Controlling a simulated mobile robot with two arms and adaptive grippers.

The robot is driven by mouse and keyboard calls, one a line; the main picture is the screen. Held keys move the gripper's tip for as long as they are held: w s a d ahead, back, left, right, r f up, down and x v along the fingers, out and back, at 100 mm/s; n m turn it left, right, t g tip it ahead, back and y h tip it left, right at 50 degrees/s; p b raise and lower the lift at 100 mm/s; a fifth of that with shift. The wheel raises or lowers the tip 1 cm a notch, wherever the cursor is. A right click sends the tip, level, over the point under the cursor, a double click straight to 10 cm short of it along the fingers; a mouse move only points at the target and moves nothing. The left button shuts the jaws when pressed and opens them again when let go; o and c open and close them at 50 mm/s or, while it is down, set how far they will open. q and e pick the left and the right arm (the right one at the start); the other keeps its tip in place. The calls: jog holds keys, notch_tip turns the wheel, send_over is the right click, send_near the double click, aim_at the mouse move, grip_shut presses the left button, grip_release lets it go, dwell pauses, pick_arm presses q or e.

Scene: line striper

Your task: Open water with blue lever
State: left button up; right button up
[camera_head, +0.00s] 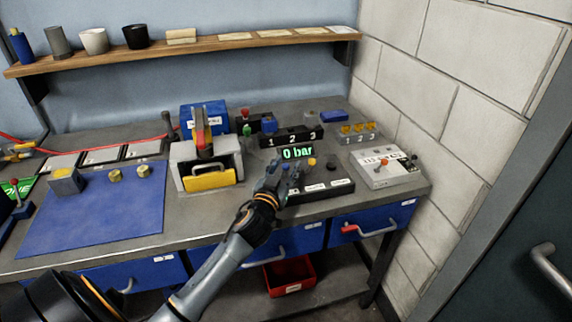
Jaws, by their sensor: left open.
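My left gripper (281,172) reaches in over the front right part of the workbench and is open. It is over the left end of a black control box (320,190) with white labels. A green "0 bar" readout (297,152) shows just behind it. A small blue part, perhaps the blue lever (286,163), shows at the fingertips. The gripper hides much of it, so I cannot tell if they touch. A yellow knob (311,162) and a black knob (331,163) stand to the right. My right gripper is not in view.
A grey machine with a yellow front (210,179) stands left of the gripper. A black box numbered 1 to 3 (291,137) is behind. A light grey switch box (386,171) is at right. A blue mat (95,212) covers the left front. A shelf (190,48) hangs above.

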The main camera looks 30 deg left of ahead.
pick_arm(q)
jog(key=shift+w+a, duration=0.1)
jog(key=shift+w, duration=0.1)
jog(key=shift+c, duration=0.3)
grip_shut()
